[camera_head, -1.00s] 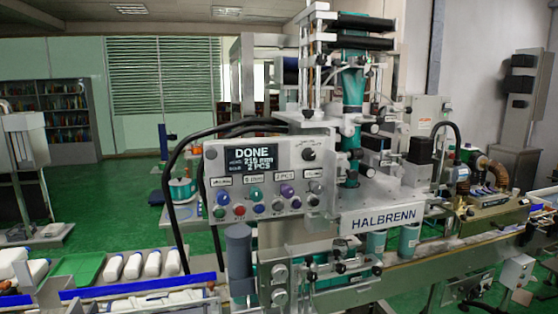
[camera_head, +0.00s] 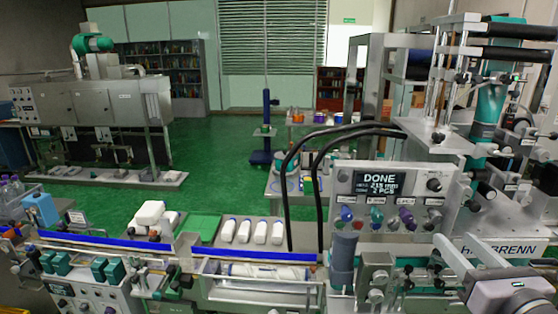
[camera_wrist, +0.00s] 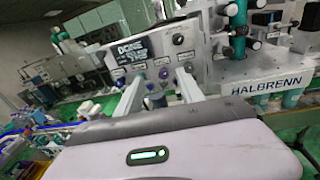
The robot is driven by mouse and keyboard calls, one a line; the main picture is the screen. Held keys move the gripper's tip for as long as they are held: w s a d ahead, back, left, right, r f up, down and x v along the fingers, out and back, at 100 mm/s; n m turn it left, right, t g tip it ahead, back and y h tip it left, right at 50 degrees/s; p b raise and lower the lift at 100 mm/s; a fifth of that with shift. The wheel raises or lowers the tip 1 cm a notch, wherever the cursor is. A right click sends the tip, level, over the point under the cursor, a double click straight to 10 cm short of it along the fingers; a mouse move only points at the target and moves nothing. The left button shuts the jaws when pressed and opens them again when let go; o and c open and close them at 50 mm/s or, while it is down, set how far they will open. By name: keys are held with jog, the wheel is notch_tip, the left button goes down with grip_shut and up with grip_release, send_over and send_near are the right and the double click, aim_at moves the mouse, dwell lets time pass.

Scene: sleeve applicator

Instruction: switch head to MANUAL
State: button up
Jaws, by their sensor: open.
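The sleeve applicator's grey control panel (camera_head: 385,197) faces me at the right in the head view. Its screen (camera_head: 379,183) reads DONE, 215 mm and 2 PCS. A black rotary knob (camera_head: 434,184) sits right of the screen; its label is too small to read. Several coloured knobs and buttons line the lower panel, including a purple knob (camera_head: 406,214). In the wrist view the panel (camera_wrist: 150,60) is tilted and the black knob (camera_wrist: 178,39) shows beyond the fingers. My gripper (camera_wrist: 160,88) is open and empty, in front of the panel, apart from the black knob.
Black cables (camera_head: 300,165) arch behind the panel's left side. A grey cylinder (camera_head: 343,262) stands below its left end. The applicator column (camera_head: 488,115) rises at right. A conveyor with a blue rail (camera_head: 110,243) and white bottles (camera_head: 245,231) lies left.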

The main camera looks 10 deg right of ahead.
jog(key=s+d+r+m+h, duration=0.1)
jog(key=d+r+m+h, duration=0.1)
jog(key=d, duration=0.1)
jog(key=p, duration=1)
send_near(438, 188)
jog(key=x, duration=0.8)
jog(key=shift+w+b, duration=0.25)
jog(key=shift+b, duration=0.1)
jog(key=shift+c, duration=0.5)
grip_shut()
